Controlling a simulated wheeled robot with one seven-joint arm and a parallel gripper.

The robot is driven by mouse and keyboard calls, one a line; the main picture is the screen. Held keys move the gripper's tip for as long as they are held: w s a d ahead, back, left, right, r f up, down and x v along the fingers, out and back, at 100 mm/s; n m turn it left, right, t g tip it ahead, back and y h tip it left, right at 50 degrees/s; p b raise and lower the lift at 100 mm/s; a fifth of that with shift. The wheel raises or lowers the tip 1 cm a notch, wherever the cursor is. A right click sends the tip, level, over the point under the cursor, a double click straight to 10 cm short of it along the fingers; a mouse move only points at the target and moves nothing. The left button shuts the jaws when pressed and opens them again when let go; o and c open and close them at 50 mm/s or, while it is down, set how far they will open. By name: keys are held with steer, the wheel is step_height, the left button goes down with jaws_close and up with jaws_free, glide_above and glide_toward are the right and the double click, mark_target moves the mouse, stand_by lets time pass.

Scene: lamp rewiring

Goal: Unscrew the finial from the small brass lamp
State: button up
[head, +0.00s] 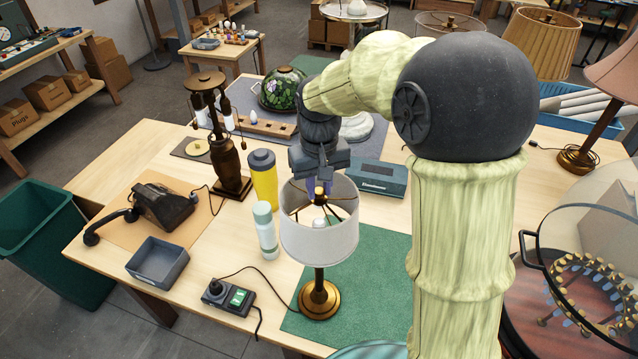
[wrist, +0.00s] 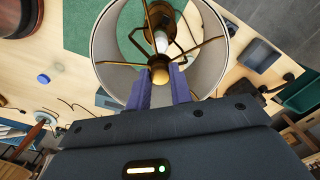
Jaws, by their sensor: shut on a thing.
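The small brass lamp (head: 319,297) stands upright on the green mat, its round brass base and stem below a pale drum shade (head: 318,243). My gripper (head: 320,188) reaches down from above into the open top of the shade. In the wrist view, the purple fingers of my gripper (wrist: 158,88) are shut on the brass finial (wrist: 159,73), one finger on each side. The finial is at the middle of the shade's spider arms. A white bulb (wrist: 161,41) shows beneath. The finial's lower end and thread cannot be made out.
A yellow bottle (head: 263,182) and a pale green-capped bottle (head: 265,232) stand just left of the shade. A small grey tray (head: 157,263) and a corded controller box (head: 231,297) lie front left. A grey-green box (head: 379,178) is behind right. The green mat (head: 378,275) has bare space.

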steer(key=n, duration=0.5)
steer(key=n, duration=0.4)
steer(key=shift+n, duration=0.4)
steer(key=n, duration=0.3)
steer(key=shift+n, duration=0.8)
steer(key=n, duration=0.4)
steer(key=shift+n, duration=0.3)
steer(key=shift+r, duration=1.1)
